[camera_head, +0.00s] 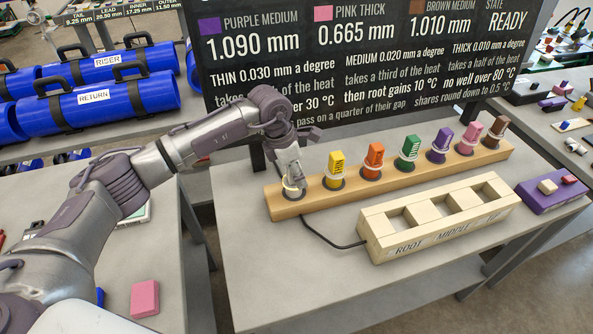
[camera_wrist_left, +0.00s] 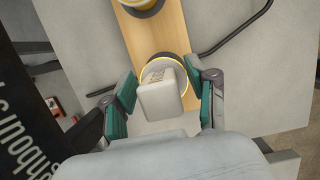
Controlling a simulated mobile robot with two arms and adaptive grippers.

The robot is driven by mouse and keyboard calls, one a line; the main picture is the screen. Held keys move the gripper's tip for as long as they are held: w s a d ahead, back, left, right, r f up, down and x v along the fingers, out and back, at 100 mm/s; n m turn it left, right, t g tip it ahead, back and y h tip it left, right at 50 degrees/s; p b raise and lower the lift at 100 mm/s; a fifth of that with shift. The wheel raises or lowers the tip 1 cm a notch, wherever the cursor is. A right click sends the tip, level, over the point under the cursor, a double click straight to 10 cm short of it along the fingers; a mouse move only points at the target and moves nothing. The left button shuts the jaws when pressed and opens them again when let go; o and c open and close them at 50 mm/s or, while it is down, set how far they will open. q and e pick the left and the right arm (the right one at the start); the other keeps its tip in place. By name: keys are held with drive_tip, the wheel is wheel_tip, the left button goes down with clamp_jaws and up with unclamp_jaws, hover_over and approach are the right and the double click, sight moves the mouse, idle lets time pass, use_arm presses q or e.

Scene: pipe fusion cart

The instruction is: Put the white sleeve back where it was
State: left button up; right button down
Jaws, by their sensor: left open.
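The white sleeve (camera_wrist_left: 163,98) is at the end of the long wooden rail (camera_head: 400,186), at the leftmost ringed seat. In the wrist view it stands over a yellow-rimmed ring (camera_wrist_left: 183,75); whether it is fully down in the seat I cannot tell. My left gripper (camera_head: 291,180) is directly above that end of the rail. In the wrist view the left gripper (camera_wrist_left: 163,100) is open, with one green-padded finger on each side of the sleeve and gaps visible. The head view mostly hides the sleeve behind the gripper. My right gripper is not in view.
Yellow (camera_head: 335,165), orange (camera_head: 374,157), green (camera_head: 409,150) and other coloured sleeves stand along the rail. A pale three-pocket block (camera_head: 440,234) sits in front, empty. A black cable (camera_head: 330,240) lies between them. A dark sign (camera_head: 380,60) stands behind.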

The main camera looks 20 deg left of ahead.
sight(284, 182)
use_arm(q)
drive_tip(key=shift+r, duration=0.25)
drive_tip(key=b+v, duration=0.2)
drive_tip(key=v, duration=0.9)
drive_tip(key=shift+r+b, duration=0.35)
drive_tip(key=shift+s+a, duration=0.1)
